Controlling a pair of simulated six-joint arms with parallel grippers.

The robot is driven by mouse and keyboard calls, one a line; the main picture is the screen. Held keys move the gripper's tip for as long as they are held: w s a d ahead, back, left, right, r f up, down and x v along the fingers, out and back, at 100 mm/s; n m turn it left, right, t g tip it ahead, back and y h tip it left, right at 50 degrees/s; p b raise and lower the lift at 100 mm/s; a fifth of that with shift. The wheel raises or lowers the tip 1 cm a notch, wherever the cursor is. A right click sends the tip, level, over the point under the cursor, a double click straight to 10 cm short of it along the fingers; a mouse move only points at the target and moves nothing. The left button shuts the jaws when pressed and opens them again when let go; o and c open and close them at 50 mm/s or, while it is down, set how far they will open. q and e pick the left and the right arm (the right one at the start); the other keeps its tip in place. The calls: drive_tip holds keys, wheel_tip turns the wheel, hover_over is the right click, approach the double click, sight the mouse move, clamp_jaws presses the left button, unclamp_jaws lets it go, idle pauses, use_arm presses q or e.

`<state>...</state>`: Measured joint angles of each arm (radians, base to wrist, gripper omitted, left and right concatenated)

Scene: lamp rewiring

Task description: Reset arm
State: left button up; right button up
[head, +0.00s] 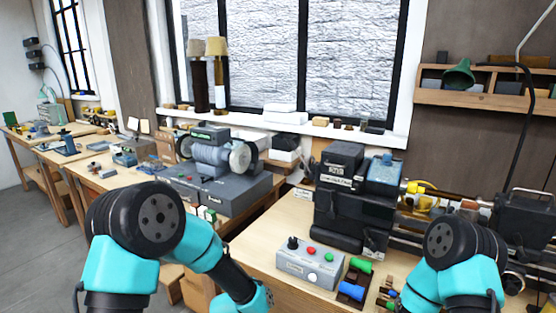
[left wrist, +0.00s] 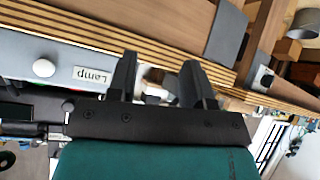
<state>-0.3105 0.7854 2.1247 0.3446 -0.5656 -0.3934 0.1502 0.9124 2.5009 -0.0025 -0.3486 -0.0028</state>
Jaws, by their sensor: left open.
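My left arm (head: 205,245) reaches in from the bottom left of the head view and bends down toward the front edge of the bench. Its gripper is below the frame there. In the left wrist view my left gripper (left wrist: 158,72) is open, its two dark fingers apart. Nothing is clearly held between them; a small white shape shows behind the gap. My right arm (head: 450,265) rises at the bottom right of the head view, over the bench front. Its gripper is out of sight.
A grey panel labelled "Lamp" with a white knob (left wrist: 44,68) lies close to the left fingers, by a layered wood edge (left wrist: 110,40). On the bench (head: 265,247) are a grey button box (head: 310,268), a dark machine (head: 340,215) and a grinder (head: 215,155). Bare wood lies left of the button box.

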use_arm(q)
drive_tip(key=s+a+f+n+g, duration=0.1)
drive_tip(key=s+a+f+g, duration=0.1)
drive_tip(key=s+a+f, duration=0.3)
drive_tip(key=s+a+f+n+g, duration=0.1)
drive_tip(key=s+a+f+g, duration=0.2)
drive_tip(key=s, duration=0.8)
drive_tip(key=s+a+f+n+g, duration=0.2)
drive_tip(key=s+a+f+g, duration=0.1)
drive_tip(key=s+a+f, duration=0.4)
wheel_tip(320, 180, down, 2)
drive_tip(key=shift+s+a+f, duration=0.25)
drive_tip(key=shift+s+a, duration=0.05)
drive_tip(key=shift+s, duration=0.8)
drive_tip(key=shift+c, duration=0.3)
